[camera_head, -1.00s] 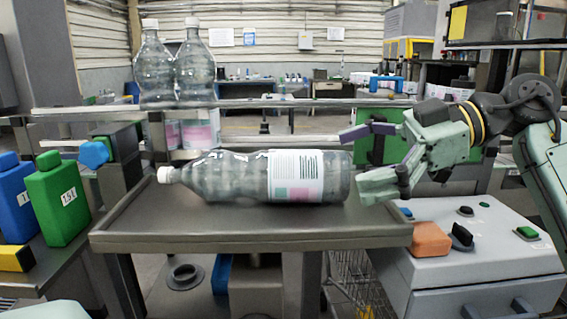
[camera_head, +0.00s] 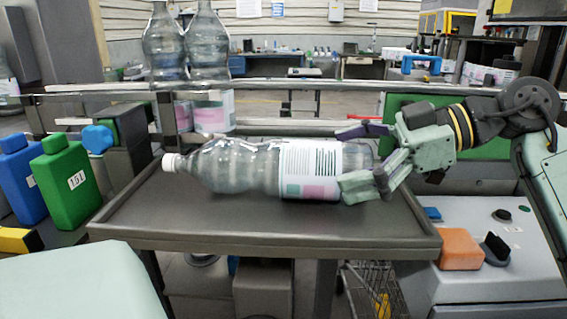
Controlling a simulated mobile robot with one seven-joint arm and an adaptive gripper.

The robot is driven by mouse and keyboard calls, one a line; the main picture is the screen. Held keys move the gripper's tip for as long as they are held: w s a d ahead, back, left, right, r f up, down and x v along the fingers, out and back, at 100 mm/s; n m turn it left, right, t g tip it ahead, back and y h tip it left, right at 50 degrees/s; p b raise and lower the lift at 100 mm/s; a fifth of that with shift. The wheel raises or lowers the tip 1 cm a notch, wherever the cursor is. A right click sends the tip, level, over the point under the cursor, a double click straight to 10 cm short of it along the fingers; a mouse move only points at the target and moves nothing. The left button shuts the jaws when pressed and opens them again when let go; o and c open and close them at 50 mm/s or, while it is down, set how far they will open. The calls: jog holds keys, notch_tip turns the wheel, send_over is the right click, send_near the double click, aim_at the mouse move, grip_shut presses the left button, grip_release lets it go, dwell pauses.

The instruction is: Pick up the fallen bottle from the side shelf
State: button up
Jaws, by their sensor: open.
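The fallen bottle (camera_head: 235,167) is clear, with a white cap at its left end and a white label with pink and green blocks near its base. It lies on its side across the grey side shelf (camera_head: 200,226). My gripper (camera_head: 352,160) is open at the bottle's right end. One dark purple finger shows at the bottle's upper edge and a pale green finger overlaps its lower right base. I cannot tell whether the fingers touch the bottle.
Two clear bottles (camera_head: 207,45) stand upright behind a metal rail (camera_head: 280,85). Green (camera_head: 68,182) and blue (camera_head: 22,178) jugs stand at the left. A control box (camera_head: 490,240) with an orange block (camera_head: 460,249) is at the right. The shelf's front is clear.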

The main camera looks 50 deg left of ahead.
aim_at(324, 164)
jog(key=x, duration=0.3)
jog(key=shift+a+f+p, duration=0.2)
jog(key=shift+p, duration=0.15)
jog(key=shift+f, duration=0.15)
jog(key=c, duration=1.9)
jog(key=shift+c, duration=0.3)
jog(key=shift+r, duration=0.25)
